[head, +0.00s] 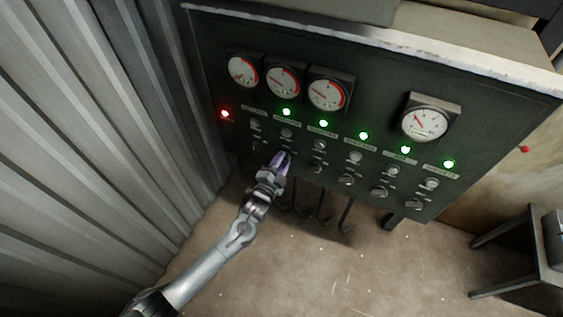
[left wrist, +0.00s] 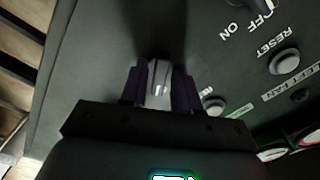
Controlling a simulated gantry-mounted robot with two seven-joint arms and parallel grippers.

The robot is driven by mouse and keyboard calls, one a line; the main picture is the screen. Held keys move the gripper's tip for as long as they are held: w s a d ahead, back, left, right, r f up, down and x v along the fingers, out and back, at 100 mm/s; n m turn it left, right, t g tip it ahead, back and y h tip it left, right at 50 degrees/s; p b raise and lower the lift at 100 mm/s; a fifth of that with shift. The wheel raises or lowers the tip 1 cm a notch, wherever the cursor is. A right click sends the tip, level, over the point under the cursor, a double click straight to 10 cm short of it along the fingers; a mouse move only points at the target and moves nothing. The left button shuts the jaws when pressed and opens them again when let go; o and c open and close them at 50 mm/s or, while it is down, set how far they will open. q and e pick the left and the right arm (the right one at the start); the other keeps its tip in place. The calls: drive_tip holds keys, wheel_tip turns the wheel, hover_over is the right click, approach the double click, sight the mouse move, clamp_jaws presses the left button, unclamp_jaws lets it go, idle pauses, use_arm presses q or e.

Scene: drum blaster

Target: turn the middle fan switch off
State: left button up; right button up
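The dark control panel (head: 370,85) has a row of switches below a row of round buttons. My left gripper (head: 284,156) is at the second column from the left, in front of where that column's switch is, and hides it. I take this as the middle fan switch, since the column to its left reads LEFT FAN in the left wrist view. The left gripper (left wrist: 157,75) has its fingers close together, with a light grey part between them; I cannot tell if this is the switch. The green light (head: 286,112) above that column is lit. My right gripper is out of view.
The left column's switch (head: 257,147) and the third column's switch (head: 317,170) are close on either side. A red light (head: 225,113) is lit at far left. Corrugated metal (head: 95,130) stands at left. Cables (head: 347,213) hang below the panel.

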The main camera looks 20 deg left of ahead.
use_arm(q)
drive_tip(key=shift+c, duration=0.6)
drive_tip(key=shift+n, duration=0.4)
drive_tip(key=n+p, duration=0.2)
drive_tip(key=n, duration=0.7)
drive_tip(key=shift+n+p, duration=0.35)
drive_tip(key=shift+n, duration=0.75)
